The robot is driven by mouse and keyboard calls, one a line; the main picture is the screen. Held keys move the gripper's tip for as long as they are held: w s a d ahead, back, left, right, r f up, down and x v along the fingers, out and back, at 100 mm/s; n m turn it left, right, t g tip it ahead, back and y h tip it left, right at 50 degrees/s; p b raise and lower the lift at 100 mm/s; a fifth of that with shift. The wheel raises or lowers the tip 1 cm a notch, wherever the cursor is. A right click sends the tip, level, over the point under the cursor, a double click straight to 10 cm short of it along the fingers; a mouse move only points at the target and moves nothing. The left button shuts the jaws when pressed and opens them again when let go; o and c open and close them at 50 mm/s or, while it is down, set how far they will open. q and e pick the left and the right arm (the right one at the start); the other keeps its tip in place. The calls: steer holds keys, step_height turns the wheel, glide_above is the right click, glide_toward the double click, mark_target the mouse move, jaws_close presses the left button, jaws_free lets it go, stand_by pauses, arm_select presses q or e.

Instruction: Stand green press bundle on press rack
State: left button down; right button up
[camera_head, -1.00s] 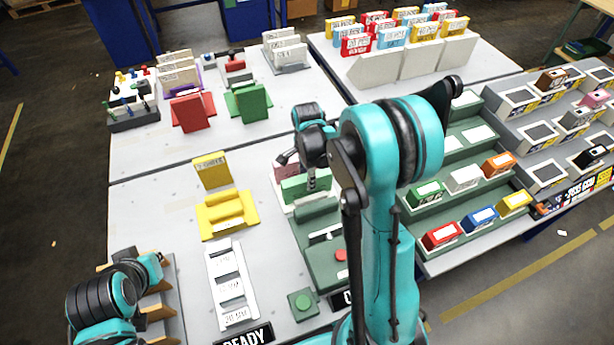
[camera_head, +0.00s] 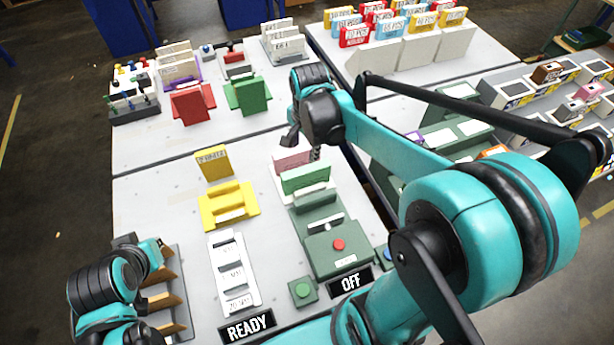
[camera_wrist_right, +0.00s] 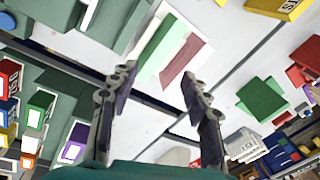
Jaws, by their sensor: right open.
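A light green block (camera_head: 305,178), likely the green press bundle, stands upright beside a pink block (camera_head: 292,160) on a white base behind the dark green press (camera_head: 338,250). In the right wrist view the green block (camera_wrist_right: 160,50) and pink block (camera_wrist_right: 182,62) stand apart, side by side. I cannot tell for sure which part is the press rack; the white base (camera_wrist_right: 202,52) carries both blocks. My right gripper (camera_head: 303,146) is above and behind the blocks.
A yellow holder (camera_head: 228,207) and a white labelled tray (camera_head: 232,275) lie left of the press. Red (camera_head: 193,105) and dark green (camera_head: 248,97) holders stand farther back. Stepped shelves are at right. A wooden-slotted rack (camera_head: 165,302) is near my left arm.

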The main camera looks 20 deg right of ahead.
steer(key=s+a+r+n+t, duration=0.1)
steer(key=s+a+n+t, duration=0.1)
steer(key=s+n, duration=0.4)
steer(key=s+a+r+n+t, duration=0.1)
steer(key=s+a+n+t, duration=0.1)
steer(key=s+n, duration=0.4)
steer(key=shift+a+r+n+t, duration=0.35)
steer(key=shift+n+t, duration=0.35)
steer(key=shift+n, duration=0.3)
steer(key=shift+s, duration=0.1)
step_height(320, 180, down, 4)
steer(key=b, duration=0.4)
steer(key=shift+f, duration=0.25)
